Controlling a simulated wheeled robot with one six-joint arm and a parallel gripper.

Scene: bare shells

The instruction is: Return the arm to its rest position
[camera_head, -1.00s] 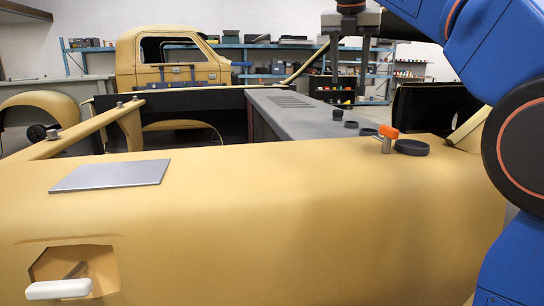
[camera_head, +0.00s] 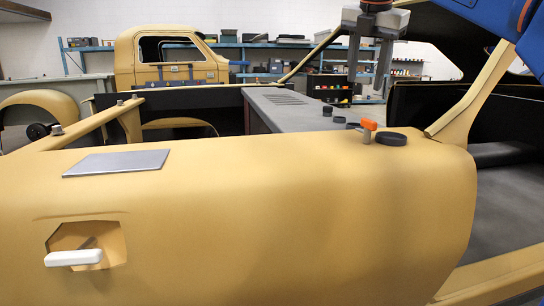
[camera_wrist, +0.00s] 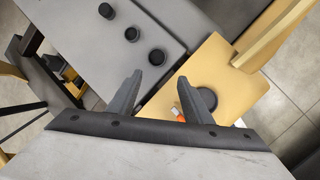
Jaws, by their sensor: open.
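My gripper (camera_head: 368,68) hangs at the upper right in the head view, above the tan shell (camera_head: 270,215) and its grey panel. Its two fingers point down, apart, with nothing between them. In the wrist view my gripper (camera_wrist: 155,98) also shows open and empty. My blue arm (camera_head: 490,20) comes in from the upper right corner. An orange-topped peg (camera_head: 368,125) stands on the shell below the gripper, beside a black round cap (camera_head: 391,139). In the wrist view the orange top (camera_wrist: 177,114) is partly hidden by a finger.
A grey flat plate (camera_head: 117,162) lies on the shell's top at left. A white handle (camera_head: 74,258) sits in a recess below it. Several black knobs sit on the grey panel (camera_head: 300,115). A tan post (camera_head: 475,100) rises at right. A tan cab (camera_head: 170,58) and shelves stand behind.

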